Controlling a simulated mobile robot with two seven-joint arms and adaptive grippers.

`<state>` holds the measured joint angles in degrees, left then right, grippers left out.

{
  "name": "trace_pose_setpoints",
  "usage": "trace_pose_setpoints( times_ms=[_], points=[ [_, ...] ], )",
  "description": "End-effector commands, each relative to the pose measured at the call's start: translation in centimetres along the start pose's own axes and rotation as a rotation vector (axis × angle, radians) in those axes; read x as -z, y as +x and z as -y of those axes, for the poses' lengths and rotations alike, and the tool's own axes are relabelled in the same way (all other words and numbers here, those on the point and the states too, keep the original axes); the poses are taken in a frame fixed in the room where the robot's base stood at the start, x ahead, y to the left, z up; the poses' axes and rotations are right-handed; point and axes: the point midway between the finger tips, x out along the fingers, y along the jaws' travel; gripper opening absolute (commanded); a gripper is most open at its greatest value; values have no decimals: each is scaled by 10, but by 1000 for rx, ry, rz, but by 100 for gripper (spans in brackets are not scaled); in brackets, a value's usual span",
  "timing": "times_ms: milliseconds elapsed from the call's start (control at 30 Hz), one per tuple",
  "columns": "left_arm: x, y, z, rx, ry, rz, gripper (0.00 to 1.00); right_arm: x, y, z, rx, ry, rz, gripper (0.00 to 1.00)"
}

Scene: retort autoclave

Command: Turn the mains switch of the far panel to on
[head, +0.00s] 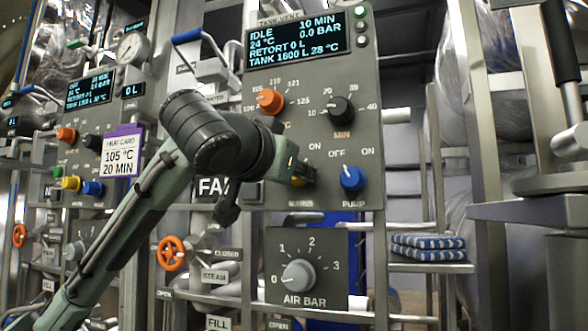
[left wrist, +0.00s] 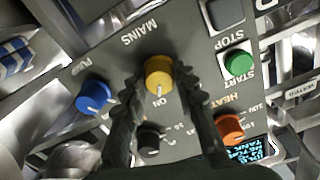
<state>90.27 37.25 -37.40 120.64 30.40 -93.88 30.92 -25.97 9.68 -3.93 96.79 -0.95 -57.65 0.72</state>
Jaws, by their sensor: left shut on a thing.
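The panel (head: 262,82) with a lit display fills the middle of the head view. My left gripper (head: 297,172) is at the panel's lower left, largely covering the yellow mains switch (head: 302,181). In the left wrist view, my left gripper (left wrist: 163,100) has its fingers on both sides of the yellow mains switch (left wrist: 158,72) and is shut on it. The switch's white mark points towards the ON label. My right gripper is not in view.
A blue pump knob (head: 353,179) sits close right of the mains switch. A green start button (left wrist: 239,63) is on its other side. An orange knob (head: 270,101) and black knob (head: 341,110) are above. A grey air knob (head: 298,275) is below.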

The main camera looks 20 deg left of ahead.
Motion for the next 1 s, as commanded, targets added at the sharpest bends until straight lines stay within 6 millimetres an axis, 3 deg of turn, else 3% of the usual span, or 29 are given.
trace_pose_setpoints(
  times_ms=[200,233,400,767,1000],
  points=[
    [-2,0,-1,-2,3,5,0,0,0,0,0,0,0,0],
    [-2,0,-1,-2,3,5,29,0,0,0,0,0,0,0],
    [-1,0,-1,-1,1,3,49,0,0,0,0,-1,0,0],
    [0,-5,0,-1,0,-1,49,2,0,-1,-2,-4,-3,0],
    [1,-47,-1,-1,1,-4,49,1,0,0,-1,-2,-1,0]
  ],
)
